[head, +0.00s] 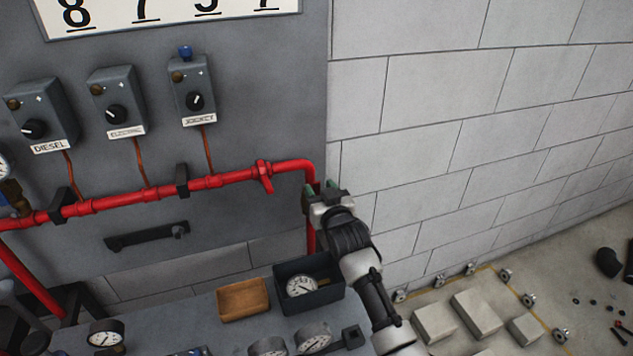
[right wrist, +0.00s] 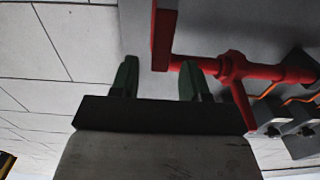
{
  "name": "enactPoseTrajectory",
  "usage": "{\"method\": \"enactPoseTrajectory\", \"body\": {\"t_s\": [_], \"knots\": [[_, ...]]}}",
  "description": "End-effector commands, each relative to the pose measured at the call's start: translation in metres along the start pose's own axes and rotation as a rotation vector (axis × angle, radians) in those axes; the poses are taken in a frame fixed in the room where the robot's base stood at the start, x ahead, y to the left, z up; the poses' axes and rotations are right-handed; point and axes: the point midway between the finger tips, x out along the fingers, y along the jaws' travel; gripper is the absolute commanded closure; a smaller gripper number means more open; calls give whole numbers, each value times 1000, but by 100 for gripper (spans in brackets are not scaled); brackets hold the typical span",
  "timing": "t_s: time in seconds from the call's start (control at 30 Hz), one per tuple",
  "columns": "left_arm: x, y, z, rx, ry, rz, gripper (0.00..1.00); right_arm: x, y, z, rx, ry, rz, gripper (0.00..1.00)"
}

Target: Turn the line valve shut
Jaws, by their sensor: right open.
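The line valve (head: 264,175) is a red fitting with a short handle. It sits on the red pipe (head: 235,178), just left of the bend where the pipe turns down. The valve also shows in the right wrist view (right wrist: 233,67), right of the fingers. My right gripper (head: 320,187) is in front of the pipe's downward leg, to the right of the valve. Its green fingers are apart with nothing between them in the right wrist view (right wrist: 158,80). It appears clear of the valve, and it hides part of the downward leg. My left gripper is not in view.
Three control boxes, labelled diesel (head: 40,110), electric (head: 118,102) and jockey (head: 192,88), hang above the pipe. Below are a brown tray (head: 243,299), a dark bin (head: 335,294) with a gauge (head: 301,286), and loose gauges. The block wall (head: 450,120) is at right.

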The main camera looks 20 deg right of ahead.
Motion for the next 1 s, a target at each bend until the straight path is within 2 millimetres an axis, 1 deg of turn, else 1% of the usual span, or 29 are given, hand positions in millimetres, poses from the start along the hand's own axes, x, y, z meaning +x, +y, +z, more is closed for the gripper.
{"method": "enactPoseTrajectory", "body": {"t_s": [0.03,0.2,0.33,0.57,0.6,0.77,0.8,0.9,1.0], "knots": [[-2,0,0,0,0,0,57,8,0,-1,0,-1,0,54],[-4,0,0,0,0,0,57,22,0,0,0,-1,0,54],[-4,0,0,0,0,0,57,27,0,0,0,0,0,54],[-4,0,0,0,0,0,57,27,0,0,0,-1,0,54],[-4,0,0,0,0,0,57,27,0,0,1,-1,0,56],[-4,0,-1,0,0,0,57,27,0,0,1,-1,0,80],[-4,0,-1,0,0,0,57,27,0,0,1,-1,0,86],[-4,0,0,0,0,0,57,27,0,0,1,-1,0,100],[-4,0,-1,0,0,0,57,27,0,1,1,-1,0,100]]}}
